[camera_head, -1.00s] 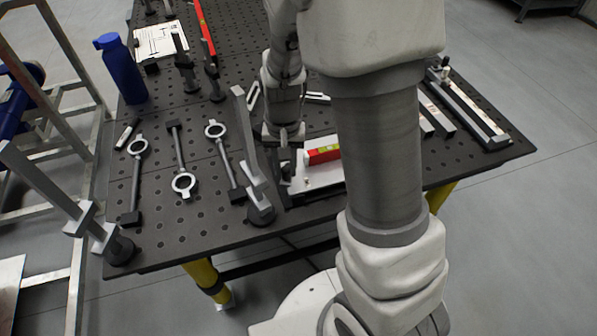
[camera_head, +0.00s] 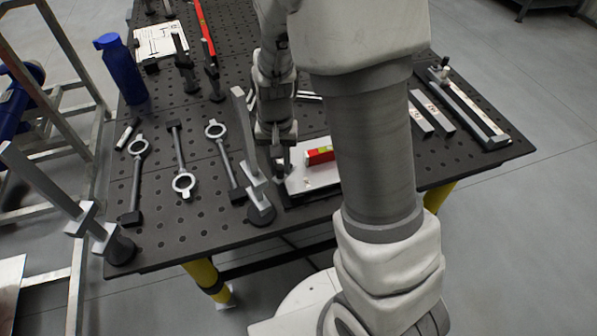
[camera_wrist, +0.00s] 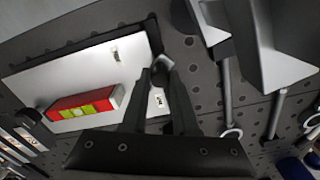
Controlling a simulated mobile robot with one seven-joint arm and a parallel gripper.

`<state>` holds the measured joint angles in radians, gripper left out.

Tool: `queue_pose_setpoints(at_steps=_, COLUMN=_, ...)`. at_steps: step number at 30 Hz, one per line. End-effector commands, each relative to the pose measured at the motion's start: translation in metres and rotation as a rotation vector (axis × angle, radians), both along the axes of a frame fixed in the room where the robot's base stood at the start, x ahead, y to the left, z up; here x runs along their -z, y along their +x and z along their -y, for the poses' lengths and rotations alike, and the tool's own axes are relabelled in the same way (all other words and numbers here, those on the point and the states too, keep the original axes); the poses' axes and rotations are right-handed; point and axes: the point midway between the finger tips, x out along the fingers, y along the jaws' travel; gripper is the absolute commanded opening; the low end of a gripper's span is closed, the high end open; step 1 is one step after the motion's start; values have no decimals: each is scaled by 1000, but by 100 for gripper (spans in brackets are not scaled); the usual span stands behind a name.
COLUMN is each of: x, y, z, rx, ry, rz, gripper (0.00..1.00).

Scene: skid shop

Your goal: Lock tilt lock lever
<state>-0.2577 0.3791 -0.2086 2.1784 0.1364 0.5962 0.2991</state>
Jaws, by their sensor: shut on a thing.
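A white tilt plate (camera_head: 312,181) on a dark base lies at the table's near edge; it also shows in the wrist view (camera_wrist: 75,75). A red level with a yellow-green vial (camera_head: 320,155) rests on it and shows in the wrist view (camera_wrist: 85,104). My gripper (camera_head: 281,168) is at the plate's left edge, pointing down. In the wrist view my gripper (camera_wrist: 161,76) is shut on a small dark piece, seemingly the tilt lock lever (camera_wrist: 161,66), beside the plate's edge. The fingers hide most of the lever, so its angle cannot be told.
A grey upright clamp (camera_head: 256,180) stands just left of my gripper. Several ring-ended rods (camera_head: 222,160) lie further left, with a blue bottle (camera_head: 122,70) behind. Long bars (camera_head: 465,105) lie at the right. My arm hides the table's middle right.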

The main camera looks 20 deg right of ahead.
Motion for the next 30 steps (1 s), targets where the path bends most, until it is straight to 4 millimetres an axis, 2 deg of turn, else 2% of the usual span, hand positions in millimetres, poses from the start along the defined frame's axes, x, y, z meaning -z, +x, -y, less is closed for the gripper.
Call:
queue_pose_setpoints(at_steps=28, x=0, y=16, z=-7, rx=0, ry=0, rz=2, gripper=7)
queue_pose_setpoints(at_steps=29, x=0, y=15, z=-7, rx=0, ry=1, rz=1, gripper=33)
queue_pose_setpoints(at_steps=30, x=0, y=15, z=-7, rx=0, ry=1, rz=1, gripper=40)
